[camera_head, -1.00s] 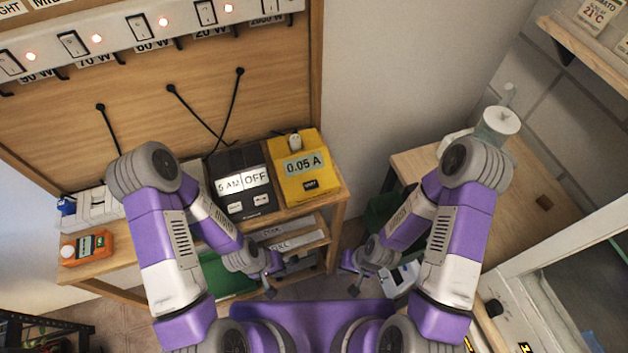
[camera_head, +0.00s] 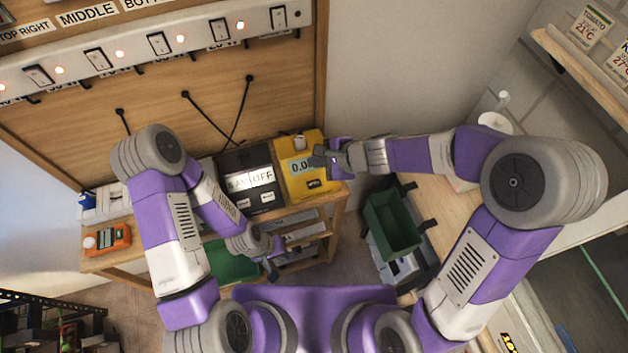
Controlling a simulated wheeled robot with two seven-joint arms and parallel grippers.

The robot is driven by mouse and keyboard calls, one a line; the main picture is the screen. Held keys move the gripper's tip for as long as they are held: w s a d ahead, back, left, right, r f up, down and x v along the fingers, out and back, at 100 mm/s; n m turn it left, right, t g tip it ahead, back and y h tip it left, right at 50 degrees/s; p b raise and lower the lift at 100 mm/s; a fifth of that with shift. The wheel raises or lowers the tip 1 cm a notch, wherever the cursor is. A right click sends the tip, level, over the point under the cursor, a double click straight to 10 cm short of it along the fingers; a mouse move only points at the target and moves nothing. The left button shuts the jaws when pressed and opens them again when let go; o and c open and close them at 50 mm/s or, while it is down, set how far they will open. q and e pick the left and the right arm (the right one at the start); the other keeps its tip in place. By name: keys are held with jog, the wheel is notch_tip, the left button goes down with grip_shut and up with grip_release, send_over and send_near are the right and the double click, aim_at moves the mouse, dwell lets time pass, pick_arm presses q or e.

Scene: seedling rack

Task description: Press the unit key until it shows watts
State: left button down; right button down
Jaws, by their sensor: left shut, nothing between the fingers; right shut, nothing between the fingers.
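The yellow meter (camera_head: 298,185) stands at the right end of the wooden bench in the head view. Its display (camera_head: 298,166) shows "0.0" at its left; the rest is hidden behind my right gripper. A small dark key (camera_head: 314,184) sits on its lower front. My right gripper (camera_head: 318,161) is shut and empty, over the right part of the display, above the key in the picture. I cannot tell whether it touches the meter. My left gripper (camera_head: 272,258) is shut and empty, low in front of the bench.
A black timer (camera_head: 250,172) reading "5 AM" and "OFF" stands left of the meter. An orange device (camera_head: 107,240) lies at the bench's left end. A switch strip (camera_head: 140,50) with lit red lamps is above. A green bin (camera_head: 392,222) is at right.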

jog(key=shift+w+r, duration=0.1)
jog(key=shift+r, duration=0.05)
jog(key=b, duration=0.7)
send_over(317, 185)
notch_tip(317, 185, down, 8)
jog(key=shift+r, duration=0.25)
jog(key=shift+f+b, duration=0.65)
jog(key=shift+f, duration=0.05)
dwell(1.1)
jog(key=shift+f+b, duration=0.4)
jog(key=shift+b, duration=0.1)
